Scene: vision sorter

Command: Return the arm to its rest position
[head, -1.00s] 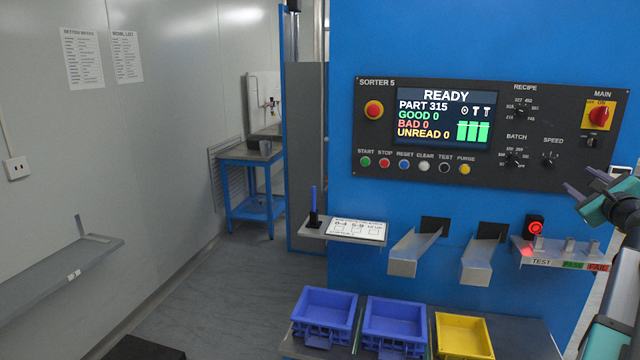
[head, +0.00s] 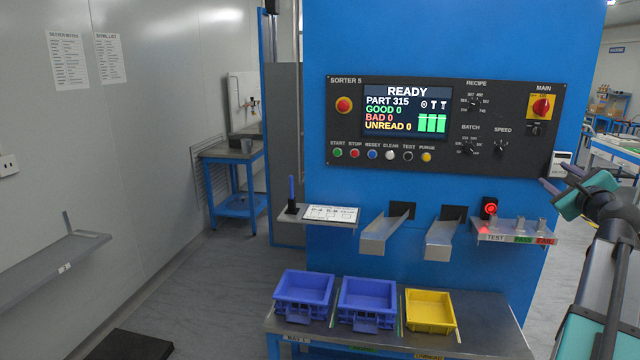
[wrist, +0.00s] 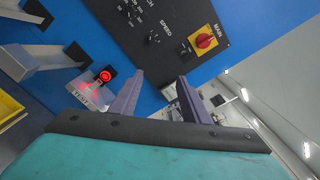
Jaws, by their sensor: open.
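My gripper (head: 556,178) is at the right side of the head view, held in the air in front of the right edge of the blue sorter cabinet (head: 440,40). In the wrist view my gripper (wrist: 160,98) shows two purple-grey fingers spread apart with nothing between them. The fingers point toward the cabinet, below the red and yellow main switch (wrist: 206,40). The main switch also shows in the head view (head: 541,107), above and left of the gripper. The rest of my arm runs down the right edge of the head view.
The control panel (head: 345,150) reads READY. Two chutes (head: 385,232) and a test shelf (head: 515,237) jut from the cabinet. Two blue bins (head: 303,290) and a yellow bin (head: 430,312) stand on a low bench (head: 350,345). Open floor (head: 190,290) lies at left.

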